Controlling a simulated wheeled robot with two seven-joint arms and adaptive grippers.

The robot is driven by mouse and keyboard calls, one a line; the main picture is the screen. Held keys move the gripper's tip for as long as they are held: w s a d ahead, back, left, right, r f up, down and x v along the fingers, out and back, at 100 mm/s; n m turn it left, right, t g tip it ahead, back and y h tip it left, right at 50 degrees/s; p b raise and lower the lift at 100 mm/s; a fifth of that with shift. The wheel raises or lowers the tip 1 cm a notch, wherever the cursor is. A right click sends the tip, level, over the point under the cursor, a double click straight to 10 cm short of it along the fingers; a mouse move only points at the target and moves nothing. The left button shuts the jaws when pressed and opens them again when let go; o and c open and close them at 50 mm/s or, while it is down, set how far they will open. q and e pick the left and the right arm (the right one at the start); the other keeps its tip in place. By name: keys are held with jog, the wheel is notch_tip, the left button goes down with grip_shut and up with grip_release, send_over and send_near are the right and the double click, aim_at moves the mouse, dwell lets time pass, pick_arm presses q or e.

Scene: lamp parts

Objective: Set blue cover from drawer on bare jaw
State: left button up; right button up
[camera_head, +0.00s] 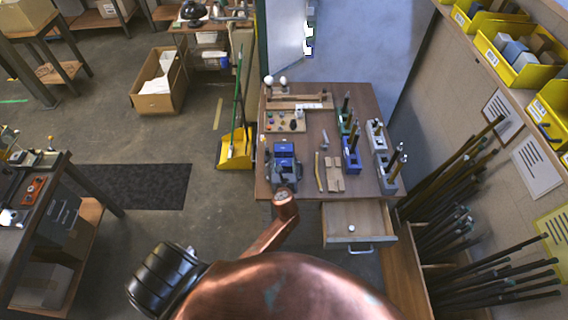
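A blue vise (284,150) stands at the front left of the workbench. Which of its jaws is bare is too small to tell. The drawer (376,220) under the bench's front right is pulled open. A small white item (351,228) shows at the drawer; I cannot tell what it is. I cannot make out a blue cover in the drawer. My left gripper (281,178) is small and dark, at the end of my copper arm, over or beside the front of the vise. Its fingers are too small to tell open from shut. My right gripper is not in view.
The workbench (310,142) holds a parts board (285,122), a blue holder (351,155), grey holders (383,170) and wooden strips (333,175). Long rods (455,230) stand along the right wall. A yellow dustpan (235,148) stands left of the bench.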

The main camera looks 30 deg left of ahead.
pick_arm(q)
jog(key=o, duration=0.4)
jog(key=shift+c, duration=0.2)
jog(key=shift+s, duration=0.1)
